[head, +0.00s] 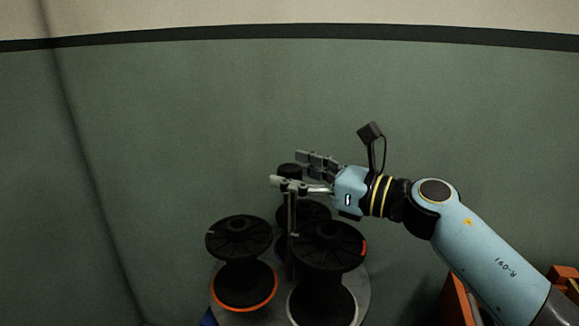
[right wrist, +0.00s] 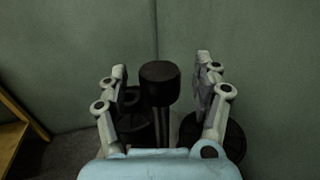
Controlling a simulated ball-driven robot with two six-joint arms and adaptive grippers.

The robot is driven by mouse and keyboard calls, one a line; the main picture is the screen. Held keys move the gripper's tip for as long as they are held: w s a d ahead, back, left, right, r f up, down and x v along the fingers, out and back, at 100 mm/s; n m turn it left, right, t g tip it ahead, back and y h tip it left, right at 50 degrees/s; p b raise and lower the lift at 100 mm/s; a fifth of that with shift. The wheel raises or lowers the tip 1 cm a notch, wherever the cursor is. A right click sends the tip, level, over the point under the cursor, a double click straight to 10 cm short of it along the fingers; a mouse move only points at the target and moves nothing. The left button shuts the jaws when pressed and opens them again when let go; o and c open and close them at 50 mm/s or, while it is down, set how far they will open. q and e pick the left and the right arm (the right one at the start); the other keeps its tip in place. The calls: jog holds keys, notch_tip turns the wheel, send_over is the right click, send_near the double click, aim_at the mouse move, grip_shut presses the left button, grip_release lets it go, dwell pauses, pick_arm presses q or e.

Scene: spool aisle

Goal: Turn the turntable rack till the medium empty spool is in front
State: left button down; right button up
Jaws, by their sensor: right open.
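The turntable rack has a grey round plate (head: 362,290) and an upright post (head: 291,235) topped by a black knob (head: 289,170). Black spools stand around the post: one with an orange lower rim (head: 241,240) at front left, a larger-looking one (head: 328,243) at front right, and another (head: 312,211) behind, partly hidden. I cannot tell which is the medium one. My right gripper (head: 286,170) is open at knob height. In the right wrist view the knob (right wrist: 160,82) stands between the open fingers (right wrist: 161,64), with gaps on both sides. My left gripper is out of view.
A plain green wall (head: 170,130) rises behind the rack. Orange-brown wooden pieces (head: 565,282) stand at the lower right of the head view. A wooden frame (right wrist: 14,118) shows at the left in the right wrist view. The space left of the rack looks clear.

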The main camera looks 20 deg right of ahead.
jog(key=shift+w+a, duration=0.5)
jog(key=shift+w, duration=0.05)
jog(key=c, duration=1.3)
grip_shut()
jog(key=shift+a+f, duration=0.1)
